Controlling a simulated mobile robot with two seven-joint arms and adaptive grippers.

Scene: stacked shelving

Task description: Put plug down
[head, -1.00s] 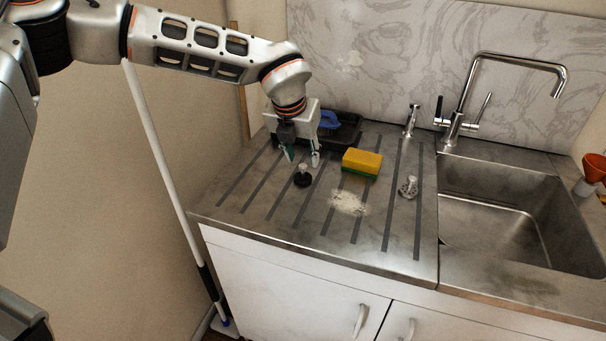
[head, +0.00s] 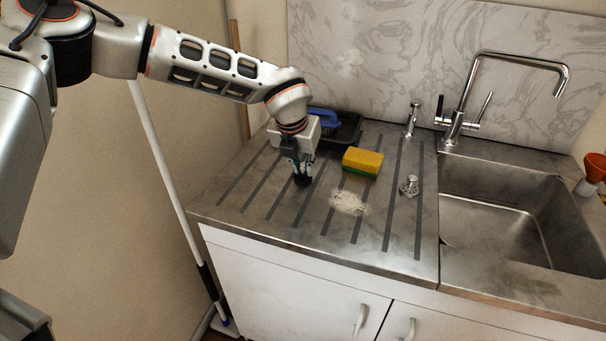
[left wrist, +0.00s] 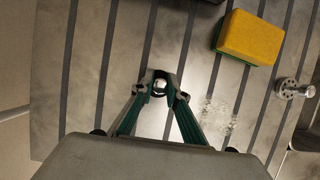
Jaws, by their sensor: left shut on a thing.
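The black plug (head: 303,181) with a small shiny knob is on the ribbed metal drainboard, left of the sponge. My left gripper (head: 301,171) points down over it and is shut on its knob. In the left wrist view the fingertips (left wrist: 160,84) close around the shiny knob (left wrist: 158,88); the plug's black base is mostly hidden there. I cannot tell whether the base touches the board. My right gripper is not in view.
A yellow and green sponge (head: 362,161), white powder (head: 348,203) and a metal strainer (head: 409,187) are to the right of the plug. A dark tray (head: 347,131) with a blue brush (head: 325,117) stands behind. The sink (head: 500,220) is at right. The front drainboard is clear.

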